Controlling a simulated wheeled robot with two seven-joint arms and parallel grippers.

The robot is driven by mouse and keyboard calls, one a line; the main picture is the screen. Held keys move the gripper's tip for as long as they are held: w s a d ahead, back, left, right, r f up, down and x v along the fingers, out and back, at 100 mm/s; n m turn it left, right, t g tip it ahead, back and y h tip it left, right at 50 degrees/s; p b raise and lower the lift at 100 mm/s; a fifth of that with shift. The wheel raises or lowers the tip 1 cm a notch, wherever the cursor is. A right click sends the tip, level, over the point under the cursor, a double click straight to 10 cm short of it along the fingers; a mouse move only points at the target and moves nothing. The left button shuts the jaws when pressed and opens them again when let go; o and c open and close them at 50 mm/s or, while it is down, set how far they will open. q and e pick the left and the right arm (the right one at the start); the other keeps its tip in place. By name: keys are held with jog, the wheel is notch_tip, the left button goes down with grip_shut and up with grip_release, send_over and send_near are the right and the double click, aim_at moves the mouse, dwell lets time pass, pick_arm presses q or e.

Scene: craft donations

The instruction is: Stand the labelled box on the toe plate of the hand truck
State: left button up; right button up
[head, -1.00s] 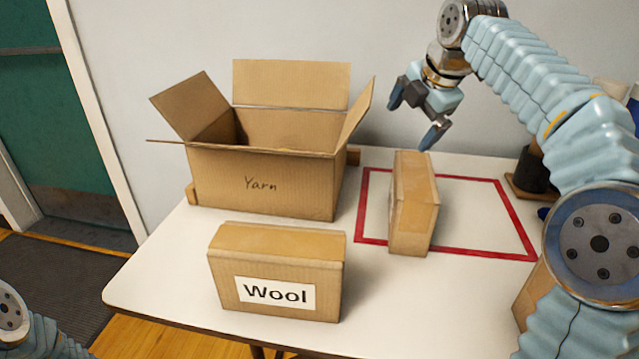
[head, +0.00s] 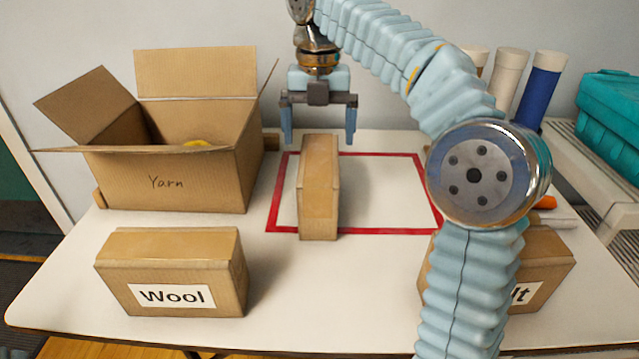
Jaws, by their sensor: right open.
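A plain brown box (head: 319,196) stands upright within the red outline (head: 392,231) on the table; no label shows on the faces I see. My right gripper (head: 318,136) is open, fingers pointing down, just above or behind the box's far end, with nothing between them. A box labelled "Wool" (head: 172,259) stands at the front left. Another labelled box (head: 548,262) stands at the front right, mostly hidden behind my right arm; only "lt" of its label shows. The hand truck and its toe plate are not in view. My left gripper is not in view.
A large open carton marked "Yarn" (head: 190,185) stands at the back left of the white table (head: 330,290), with something yellow inside. Tubes (head: 540,88) and a teal case (head: 612,118) are at the back right. The front middle of the table is clear.

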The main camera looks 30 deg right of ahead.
aim_at(319, 157)
notch_tip(319, 157, down, 9)
jog(key=shift+s+f, duration=0.1)
jog(key=c, duration=1.2)
jog(key=shift+c, duration=0.2)
notch_tip(319, 157, up, 4)
jog(key=shift+f, duration=0.2)
jog(key=s+a+r, duration=0.1)
jog(key=r, duration=0.1)
jog(key=s+a+r, duration=0.1)
jog(key=r, duration=0.1)
jog(key=s+a+r, duration=0.1)
jog(key=a+r, duration=0.1)
jog(key=shift+s, duration=0.25)
jog(key=s+a+r, duration=0.3)
jog(key=s+a, duration=0.3)
jog(key=shift+a+r, duration=0.15)
jog(key=shift+r, duration=0.1)
